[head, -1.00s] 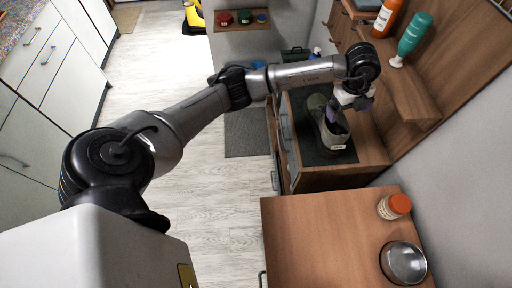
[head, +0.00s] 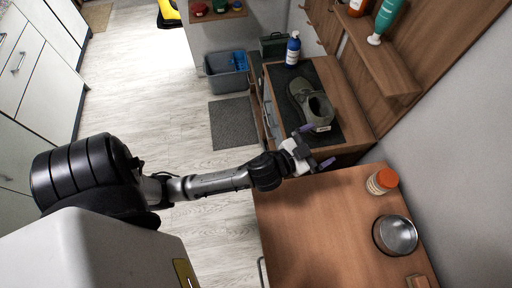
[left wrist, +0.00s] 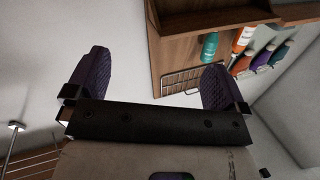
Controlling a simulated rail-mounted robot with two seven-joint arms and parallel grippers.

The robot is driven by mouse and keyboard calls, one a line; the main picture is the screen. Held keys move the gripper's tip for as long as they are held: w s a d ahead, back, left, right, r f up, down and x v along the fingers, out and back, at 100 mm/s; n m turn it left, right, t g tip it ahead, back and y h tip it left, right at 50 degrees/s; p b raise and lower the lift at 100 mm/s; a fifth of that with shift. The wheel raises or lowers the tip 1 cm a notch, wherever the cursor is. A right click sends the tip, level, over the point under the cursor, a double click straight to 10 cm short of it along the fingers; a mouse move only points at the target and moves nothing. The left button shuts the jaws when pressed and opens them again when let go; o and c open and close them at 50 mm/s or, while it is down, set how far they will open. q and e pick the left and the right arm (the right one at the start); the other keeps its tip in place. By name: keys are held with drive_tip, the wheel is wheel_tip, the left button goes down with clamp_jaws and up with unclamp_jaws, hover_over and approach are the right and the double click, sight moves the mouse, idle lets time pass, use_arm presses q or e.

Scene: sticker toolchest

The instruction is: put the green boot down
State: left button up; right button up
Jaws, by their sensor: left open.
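The green boot (head: 312,104) stands on a dark mat (head: 335,88) on top of the wooden cabinet, its opening facing up and a pale label at its near end. My left gripper (head: 318,146) is just nearer than the boot, by the cabinet's front edge, apart from it. Its purple fingers are spread with nothing between them. In the left wrist view my left gripper (left wrist: 155,85) is also open and empty, and the boot does not show there. My right gripper is not in view.
A nearer wooden top (head: 310,220) holds an orange-capped jar (head: 382,181) and a metal bowl (head: 395,235). A blue bottle (head: 293,48) stands behind the boot. A shelf (head: 385,65) with bottles is on the right wall. A grey bin (head: 227,72) stands on the floor.

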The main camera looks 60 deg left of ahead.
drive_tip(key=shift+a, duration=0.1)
use_arm(q)
drive_tip(key=s+f+g, duration=0.7)
drive_tip(key=s, duration=0.5)
drive_tip(key=s+f+g, duration=0.7)
drive_tip(key=s, duration=0.4)
drive_tip(key=shift+s+h, duration=0.3)
drive_tip(key=shift+s, duration=0.1)
drive_tip(key=shift+f, duration=0.1)
